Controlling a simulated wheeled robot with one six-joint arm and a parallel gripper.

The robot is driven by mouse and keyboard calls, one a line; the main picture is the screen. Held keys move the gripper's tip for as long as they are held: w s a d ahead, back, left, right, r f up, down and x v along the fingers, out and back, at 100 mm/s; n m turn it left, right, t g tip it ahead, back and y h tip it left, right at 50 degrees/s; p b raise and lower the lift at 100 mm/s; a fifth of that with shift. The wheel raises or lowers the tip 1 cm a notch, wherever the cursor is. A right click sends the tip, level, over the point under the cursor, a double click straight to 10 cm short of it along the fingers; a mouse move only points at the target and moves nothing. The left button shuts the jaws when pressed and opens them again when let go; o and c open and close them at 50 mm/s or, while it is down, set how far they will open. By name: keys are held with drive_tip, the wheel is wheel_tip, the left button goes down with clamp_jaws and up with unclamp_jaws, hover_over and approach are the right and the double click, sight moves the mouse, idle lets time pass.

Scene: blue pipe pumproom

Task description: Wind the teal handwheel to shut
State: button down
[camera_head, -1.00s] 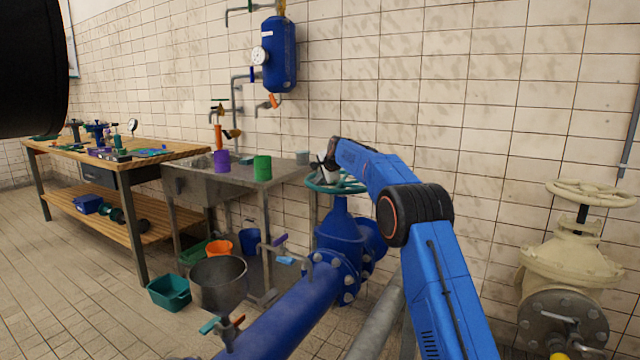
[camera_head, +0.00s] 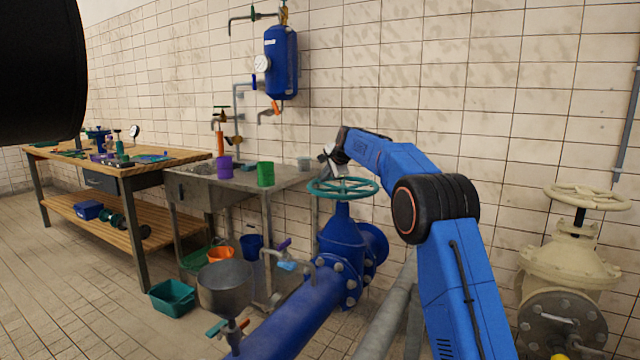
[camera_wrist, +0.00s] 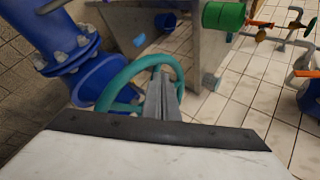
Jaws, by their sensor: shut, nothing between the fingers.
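The teal handwheel (camera_head: 343,189) sits flat on top of a blue gate valve (camera_head: 341,235) in the middle of the head view. My gripper (camera_head: 329,160) is just above the wheel's far side, angled down. In the wrist view the handwheel (camera_wrist: 128,85) shows as a teal ring left of and behind my fingers (camera_wrist: 162,85). The fingers are shut together with nothing between them, and they overlap the right part of the rim in that picture. I cannot tell whether they touch it. The wheel's hub is partly hidden.
A metal table (camera_head: 237,178) with a purple cup (camera_head: 224,166) and green cup (camera_head: 265,173) stands behind left. A blue pipe (camera_head: 285,318) and a grey funnel (camera_head: 226,287) are in front. A cream valve (camera_head: 572,255) with its own wheel stands at right.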

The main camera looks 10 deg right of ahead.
drive_tip(key=s+d+t, duration=0.1)
drive_tip(key=s+d, duration=0.4)
drive_tip(key=s, duration=0.1)
drive_tip(key=w+r+x, duration=0.1)
drive_tip(key=x, duration=1.2)
drive_tip(key=shift+a+r, duration=0.3)
drive_tip(key=shift+a, duration=0.15)
drive_tip(key=shift+w, duration=0.1)
drive_tip(key=shift+w+a, duration=0.3)
drive_tip(key=shift+w, duration=0.25)
drive_tip(key=shift+w+a, duration=0.35)
drive_tip(key=shift+w, duration=0.2)
drive_tip(key=shift+s+r, duration=0.1)
drive_tip(key=shift+s, duration=0.05)
